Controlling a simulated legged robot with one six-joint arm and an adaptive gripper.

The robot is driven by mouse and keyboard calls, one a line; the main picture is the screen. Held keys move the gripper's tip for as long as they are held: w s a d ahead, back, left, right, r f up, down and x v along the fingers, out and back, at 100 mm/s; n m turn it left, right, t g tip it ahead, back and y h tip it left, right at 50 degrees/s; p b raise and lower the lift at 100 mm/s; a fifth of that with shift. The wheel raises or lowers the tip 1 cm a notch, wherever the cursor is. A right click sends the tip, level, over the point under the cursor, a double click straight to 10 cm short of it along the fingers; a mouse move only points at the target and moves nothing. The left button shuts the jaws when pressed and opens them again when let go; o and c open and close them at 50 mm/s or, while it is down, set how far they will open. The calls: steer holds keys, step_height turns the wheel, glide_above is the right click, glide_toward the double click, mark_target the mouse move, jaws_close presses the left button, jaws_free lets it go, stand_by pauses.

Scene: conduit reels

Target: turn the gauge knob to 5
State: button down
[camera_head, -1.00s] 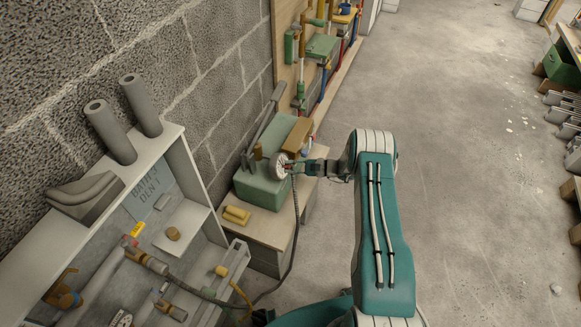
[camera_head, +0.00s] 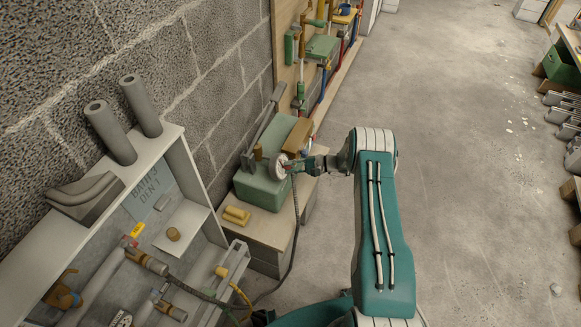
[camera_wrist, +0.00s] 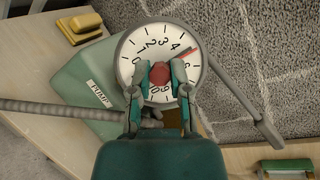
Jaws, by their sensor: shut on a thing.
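The gauge (camera_wrist: 134,44) has a round white dial with black numbers and a grey rim. It sits on the front of the green pump box (camera_wrist: 82,72). Its red knob (camera_wrist: 158,72) is at the dial's centre. A red needle (camera_wrist: 187,51) points to the upper right, just past the 4, towards a following number that is hard to read. My gripper (camera_wrist: 158,76) is shut on the knob, one finger on each side. The fingers cover part of the lower dial. In the head view, the gauge (camera_head: 278,167) is at the tip of my gripper (camera_head: 290,166).
The pump box (camera_head: 262,188) stands on a low wooden bench (camera_head: 262,224) against the block wall. A yellow block (camera_head: 236,215) lies beside it. A dark hose (camera_head: 295,235) hangs down below the gauge.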

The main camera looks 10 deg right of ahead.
steer(key=shift+f, duration=0.15)
steer(key=c, duration=0.6)
jaws_free()
steer(key=shift+d, duration=0.1)
steer(key=v, duration=1.1)
steer(key=shift+s+d, duration=0.15)
steer(key=shift+d, duration=0.25)
